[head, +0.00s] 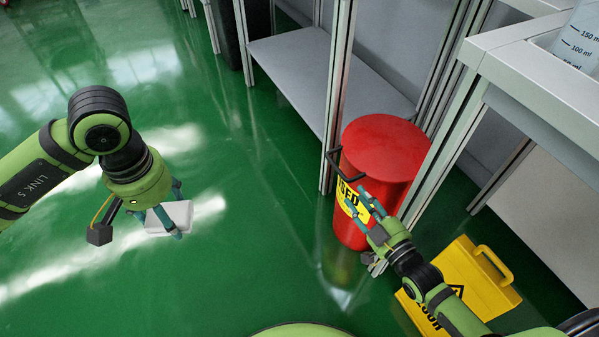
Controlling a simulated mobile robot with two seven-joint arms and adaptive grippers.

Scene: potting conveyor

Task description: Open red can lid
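The red can (354,232) stands upright on the green floor, beside the shelf post. Its round red lid (385,146) lies flat on top, closed. A dark handle (334,166) sticks out at the can's left side, and a yellow label is partly hidden by my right gripper. My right gripper (355,193) is in front of the can, below the lid's front edge, with its fingers apart and nothing visible between them. Whether it touches the can is unclear.
A yellow wet-floor sign (480,287) lies at the can's lower right, partly behind my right arm. Grey shelving (300,70) stands behind the can. A white table (530,75) with a measuring container (580,40) is at right. The floor at left is clear.

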